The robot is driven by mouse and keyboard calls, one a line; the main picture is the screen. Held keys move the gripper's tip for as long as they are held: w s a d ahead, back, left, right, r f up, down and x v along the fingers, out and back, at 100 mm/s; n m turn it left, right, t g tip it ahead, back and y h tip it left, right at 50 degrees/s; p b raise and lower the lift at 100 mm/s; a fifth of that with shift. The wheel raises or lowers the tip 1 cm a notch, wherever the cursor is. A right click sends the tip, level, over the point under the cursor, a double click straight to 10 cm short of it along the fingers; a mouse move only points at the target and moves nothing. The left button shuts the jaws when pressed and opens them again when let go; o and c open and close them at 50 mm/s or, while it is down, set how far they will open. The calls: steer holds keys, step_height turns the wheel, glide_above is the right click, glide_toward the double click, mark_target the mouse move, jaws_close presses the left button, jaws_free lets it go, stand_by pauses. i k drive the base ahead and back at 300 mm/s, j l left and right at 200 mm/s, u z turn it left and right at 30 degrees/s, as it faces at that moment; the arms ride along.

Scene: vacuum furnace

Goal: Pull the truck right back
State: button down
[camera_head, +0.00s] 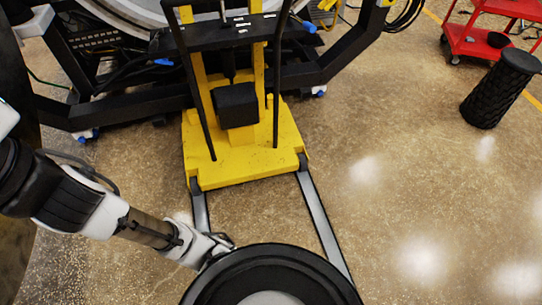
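The truck (247,165) is a yellow wheeled frame in the middle of the view. It has a wide yellow base, yellow uprights, a black block on its front and two dark slanting bars. Its rear side is close against the black furnace frame, and its upper part is cut off by the top edge. My arm reaches in from the left. My gripper (225,243) is low, in front of the truck's left corner and apart from the yellow base. Its fingers are small and partly hidden, so I cannot tell whether they are open or shut.
Two grey rails (322,222) run along the floor from the truck's front towards me. A black furnace frame (130,107) stands behind and to the left. A black ribbed stool (500,88) and a red cart (478,40) stand at the right. The floor right of the rails is clear.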

mark_target(248, 140)
steer(key=i+l, duration=0.2)
steer(key=i, duration=0.25)
steer(key=i+l, duration=0.2)
steer(key=i, duration=0.25)
